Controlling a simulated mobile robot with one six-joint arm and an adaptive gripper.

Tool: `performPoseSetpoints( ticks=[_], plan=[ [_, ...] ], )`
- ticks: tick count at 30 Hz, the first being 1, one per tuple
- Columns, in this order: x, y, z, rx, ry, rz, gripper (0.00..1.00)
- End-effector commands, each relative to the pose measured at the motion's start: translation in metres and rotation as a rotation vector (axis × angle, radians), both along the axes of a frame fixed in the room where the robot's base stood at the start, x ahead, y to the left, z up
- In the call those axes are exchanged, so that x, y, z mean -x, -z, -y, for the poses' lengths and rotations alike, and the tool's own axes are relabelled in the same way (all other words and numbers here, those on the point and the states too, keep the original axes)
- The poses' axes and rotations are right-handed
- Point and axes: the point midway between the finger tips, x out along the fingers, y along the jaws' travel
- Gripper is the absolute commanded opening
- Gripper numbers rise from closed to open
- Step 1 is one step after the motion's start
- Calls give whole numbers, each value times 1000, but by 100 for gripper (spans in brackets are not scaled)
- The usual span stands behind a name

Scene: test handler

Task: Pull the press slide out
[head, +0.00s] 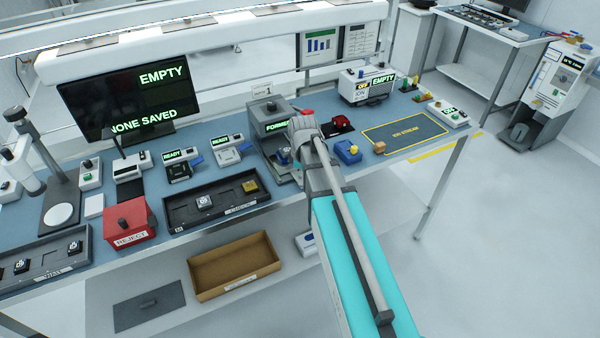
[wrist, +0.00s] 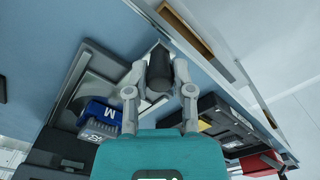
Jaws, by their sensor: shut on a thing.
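The grey press (head: 270,113), marked FORMER, stands on the blue bench near the middle of the head view. My gripper (head: 303,130) is at its right side in that view, and my arm covers part of the press. In the wrist view my gripper (wrist: 159,76) is shut on a dark cylindrical handle (wrist: 160,65), with one finger on each side. The handle appears to belong to the press slide. How far the slide is out cannot be told. A blue block with white lettering (wrist: 98,114) shows left of the gripper in the wrist view.
A blue block (head: 348,151) and an orange block (head: 379,147) stand right of my arm. A black tray (head: 178,216) and a red reject box (head: 130,232) stand left along the bench front. Free floor lies beyond the bench's front edge.

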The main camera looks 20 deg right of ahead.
Motion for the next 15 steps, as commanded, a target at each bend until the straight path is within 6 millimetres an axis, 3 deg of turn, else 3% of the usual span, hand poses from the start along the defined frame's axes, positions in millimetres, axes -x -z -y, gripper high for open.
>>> performPoseSetpoints(
  ticks=[4, 5, 9, 10, 15],
  plan=[
    [-1, 0, 0, 1, 0, 0, 0],
    [-1, 0, 0, 1, 0, 0, 37],
    [-1, 0, 0, 1, 0, 1, 63],
    [-1, 0, 0, 1, 0, 1, 67],
    [-1, 0, 0, 1, 0, 1, 67]
  ],
)
